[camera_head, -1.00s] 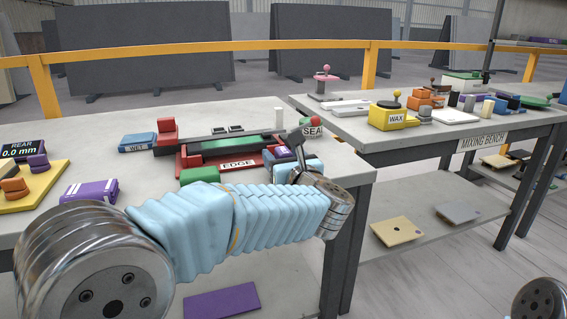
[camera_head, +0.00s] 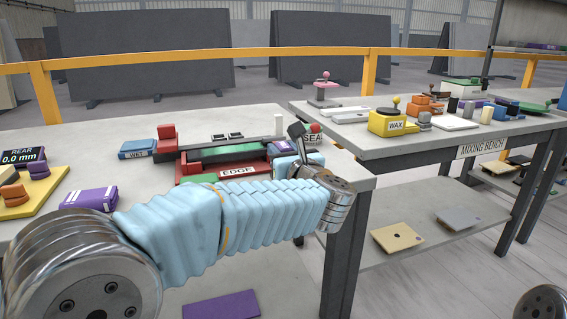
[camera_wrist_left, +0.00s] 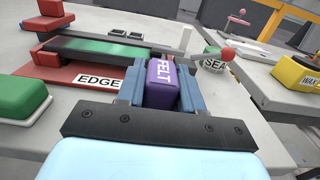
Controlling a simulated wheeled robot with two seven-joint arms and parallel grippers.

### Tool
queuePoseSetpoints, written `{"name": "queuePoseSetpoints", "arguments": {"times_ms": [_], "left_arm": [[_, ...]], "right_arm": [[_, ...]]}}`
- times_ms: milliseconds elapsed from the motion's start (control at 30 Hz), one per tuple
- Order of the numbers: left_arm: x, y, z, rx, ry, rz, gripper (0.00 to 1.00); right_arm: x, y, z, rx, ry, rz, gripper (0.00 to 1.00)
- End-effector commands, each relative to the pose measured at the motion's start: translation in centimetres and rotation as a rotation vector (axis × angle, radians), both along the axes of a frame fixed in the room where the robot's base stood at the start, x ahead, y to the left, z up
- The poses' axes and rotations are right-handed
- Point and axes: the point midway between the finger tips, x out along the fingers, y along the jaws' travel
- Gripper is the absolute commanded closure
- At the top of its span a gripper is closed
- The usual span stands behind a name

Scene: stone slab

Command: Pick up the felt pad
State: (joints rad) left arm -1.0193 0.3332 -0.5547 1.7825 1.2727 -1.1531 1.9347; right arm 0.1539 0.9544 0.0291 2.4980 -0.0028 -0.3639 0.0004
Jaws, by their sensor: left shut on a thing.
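The felt pad (camera_wrist_left: 161,82) is a purple block with a white FELT label, seen in the left wrist view between two blue-grey fingers. My left gripper (camera_wrist_left: 159,74) is shut on it, one finger on each side. In the head view my left gripper (camera_head: 285,150) is at the right end of the red EDGE station, partly behind my wrist; the pad cannot be made out clearly there. How far the pad is from the bench top is hard to tell. My right gripper is not in view.
The red EDGE station (camera_wrist_left: 85,80) with its green bar lies left of the gripper. A green block (camera_wrist_left: 22,108) is further left. A red-knobbed tool by the SEA label (camera_wrist_left: 227,55) stands close on the right. The mixing bench (camera_head: 440,145) is across a gap.

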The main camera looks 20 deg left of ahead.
Motion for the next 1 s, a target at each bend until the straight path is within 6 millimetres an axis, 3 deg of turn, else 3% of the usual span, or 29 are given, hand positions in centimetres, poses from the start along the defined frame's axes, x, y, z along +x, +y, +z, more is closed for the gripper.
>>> {"name": "queuePoseSetpoints", "arguments": {"times_ms": [267, 400, 600, 1000], "left_arm": [[-5.0, -1.4, 6.4, -0.007, -0.005, -0.003, 1.0], [-8.7, -2.5, 7.8, -0.004, -0.004, -0.003, 1.0], [-12.2, -3.5, 9.5, -0.002, -0.001, -0.002, 1.0], [-13.5, -3.8, 10.2, 0.0, 0.0, 0.001, 1.0]], "right_arm": [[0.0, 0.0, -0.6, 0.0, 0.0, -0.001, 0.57], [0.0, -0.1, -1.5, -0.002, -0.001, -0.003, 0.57], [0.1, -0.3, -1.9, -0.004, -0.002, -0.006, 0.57], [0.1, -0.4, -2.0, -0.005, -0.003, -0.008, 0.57]]}}
